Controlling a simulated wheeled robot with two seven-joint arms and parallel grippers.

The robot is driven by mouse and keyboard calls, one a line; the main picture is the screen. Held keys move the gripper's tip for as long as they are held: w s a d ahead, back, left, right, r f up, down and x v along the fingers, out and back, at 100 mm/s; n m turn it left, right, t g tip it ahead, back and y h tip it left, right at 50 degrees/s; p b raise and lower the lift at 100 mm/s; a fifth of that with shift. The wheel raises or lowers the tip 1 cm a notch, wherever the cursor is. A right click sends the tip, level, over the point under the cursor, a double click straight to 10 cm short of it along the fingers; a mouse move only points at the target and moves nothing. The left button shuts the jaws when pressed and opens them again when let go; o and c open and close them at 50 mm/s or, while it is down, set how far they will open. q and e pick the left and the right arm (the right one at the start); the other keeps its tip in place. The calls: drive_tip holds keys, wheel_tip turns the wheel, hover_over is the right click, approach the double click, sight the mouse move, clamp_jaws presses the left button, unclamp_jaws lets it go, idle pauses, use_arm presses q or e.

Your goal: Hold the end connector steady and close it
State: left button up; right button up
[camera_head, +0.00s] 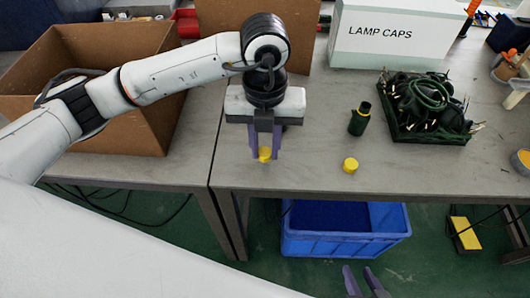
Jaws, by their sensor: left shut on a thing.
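My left gripper (266,152) points down at the table's front edge, its purple fingers shut on a small yellow piece (264,155). The fingers hide most of this piece, so I cannot tell whether a connector is joined to it. A dark green cylindrical connector (358,121) stands on the table to the right, slightly tilted in the picture. A yellow round cap (350,165) lies apart from it, nearer the front edge. My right gripper (366,284) is low at the bottom of the view, in front of the table, with its fingers apart and nothing between them.
A tray (410,139) of dark green cables is at right, before a white "LAMP CAPS" box (388,38). An open cardboard box (130,135) is at left. A blue bin (345,244) stands under the table (310,120).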

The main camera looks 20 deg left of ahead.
sight(261, 152)
use_arm(q)
wheel_tip(261, 152, up, 7)
drive_tip(key=shift+r, duration=0.1)
idle(0.5)
drive_tip(key=m, duration=0.3)
drive_tip(key=shift+a, duration=0.4)
drive_tip(key=s+a+r+n, duration=0.1)
drive_tip(key=a+n, duration=0.2)
drive_tip(key=n, duration=1.5)
drive_tip(key=s+a+r+n, duration=0.2)
drive_tip(key=a+n, duration=0.2)
drive_tip(key=n, duration=1.3)
drive_tip(key=shift+s+r+n, duration=0.2)
drive_tip(key=shift+n, duration=0.2)
